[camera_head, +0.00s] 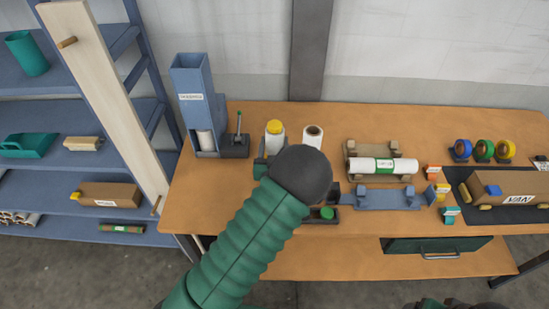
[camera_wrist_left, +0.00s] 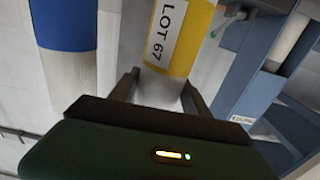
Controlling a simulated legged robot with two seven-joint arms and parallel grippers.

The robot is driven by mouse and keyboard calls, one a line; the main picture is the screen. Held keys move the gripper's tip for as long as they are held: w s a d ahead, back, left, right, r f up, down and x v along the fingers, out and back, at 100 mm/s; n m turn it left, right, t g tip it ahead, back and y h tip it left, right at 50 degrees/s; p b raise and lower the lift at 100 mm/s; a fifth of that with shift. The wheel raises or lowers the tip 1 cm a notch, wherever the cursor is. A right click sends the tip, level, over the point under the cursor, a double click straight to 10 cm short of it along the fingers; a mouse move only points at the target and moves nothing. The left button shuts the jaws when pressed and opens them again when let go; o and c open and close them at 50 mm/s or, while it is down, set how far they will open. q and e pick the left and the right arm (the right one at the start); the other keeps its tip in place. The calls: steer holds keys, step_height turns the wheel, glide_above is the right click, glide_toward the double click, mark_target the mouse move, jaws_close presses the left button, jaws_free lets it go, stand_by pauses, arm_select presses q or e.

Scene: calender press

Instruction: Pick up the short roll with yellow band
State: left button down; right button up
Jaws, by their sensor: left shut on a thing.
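The short roll with a yellow band (camera_head: 275,128) stands upright in the head view, left of a white roll (camera_head: 313,136). Its lower part is hidden behind my left arm. In the left wrist view the yellow band (camera_wrist_left: 181,38) carries a "LOT 67" label. My left gripper (camera_wrist_left: 160,92) is shut on this roll, one dark finger on each side of its pale part. I cannot tell whether the roll is clear of the bench.
A blue-banded roll (camera_wrist_left: 65,22) is close by in the left wrist view. A blue dispenser (camera_head: 193,105) stands left on the bench (camera_head: 245,228). A banded roll (camera_head: 382,165) lies in a cradle to the right, behind a blue fixture (camera_head: 385,199). Shelves (camera_head: 90,210) stand far left.

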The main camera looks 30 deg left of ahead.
mark_target(273, 124)
arm_select(q)
steer(key=shift+a+f, duration=0.1)
steer(key=shift+a, duration=0.2)
steer(key=shift+d, duration=0.15)
steer(key=shift+d, duration=0.1)
steer(key=shift+d+r, duration=0.1)
steer(key=shift+r, duration=0.4)
steer(key=r, duration=0.8)
steer(key=shift+a+r, duration=0.15)
steer(key=shift+a, duration=0.05)
steer(key=shift+r, duration=0.4)
steer(key=shift+d, duration=0.1)
